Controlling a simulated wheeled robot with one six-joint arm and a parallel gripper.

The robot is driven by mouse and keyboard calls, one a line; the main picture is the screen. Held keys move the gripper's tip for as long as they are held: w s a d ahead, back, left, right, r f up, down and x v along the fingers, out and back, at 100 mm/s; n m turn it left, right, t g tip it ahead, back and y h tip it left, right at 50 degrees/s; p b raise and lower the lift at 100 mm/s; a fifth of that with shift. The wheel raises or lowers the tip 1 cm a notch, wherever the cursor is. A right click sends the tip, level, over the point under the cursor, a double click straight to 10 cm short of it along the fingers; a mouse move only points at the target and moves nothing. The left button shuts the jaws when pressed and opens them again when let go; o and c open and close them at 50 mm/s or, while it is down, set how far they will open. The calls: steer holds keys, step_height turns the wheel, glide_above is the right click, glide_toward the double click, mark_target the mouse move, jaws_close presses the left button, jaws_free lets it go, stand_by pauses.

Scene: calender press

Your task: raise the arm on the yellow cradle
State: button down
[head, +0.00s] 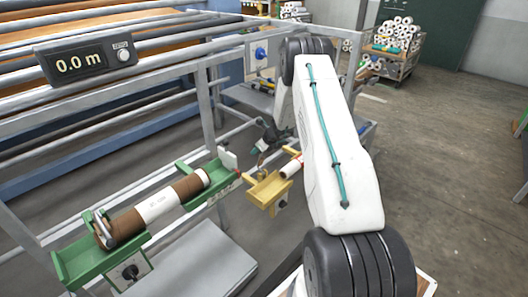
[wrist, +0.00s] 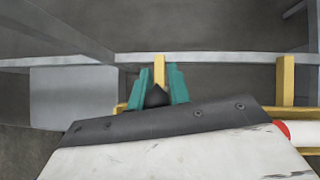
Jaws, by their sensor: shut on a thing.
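The yellow cradle (head: 268,192) is on the machine frame, right of the green cradle, partly behind my arm in the head view. A roll with a white body and a red end (head: 292,167) lies at its right side; the red end (wrist: 283,131) also shows in the wrist view. My gripper (wrist: 160,80) has its teal fingers closed on either side of a narrow yellow bar, the cradle's arm (wrist: 159,66). In the head view my gripper (head: 260,148) is small, just above the cradle.
A green cradle (head: 82,262) holds a brown roll with a white label (head: 158,205) at the left. A display (head: 85,61) reading 0.0 m is on the grey frame. A cart of white rolls (head: 392,45) stands at the back. Floor at the right is clear.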

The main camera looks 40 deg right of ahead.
steer(key=shift+w+f, duration=0.3)
steer(key=shift+f, duration=0.05)
steer(key=shift+s+a+f, duration=0.1)
stand_by(1.0)
steer(key=c, duration=1.4)
jaws_free()
steer(key=shift+o, duration=0.2)
steer(key=v, duration=0.7)
steer(key=shift+r, duration=0.4)
steer(key=shift+s, duration=0.1)
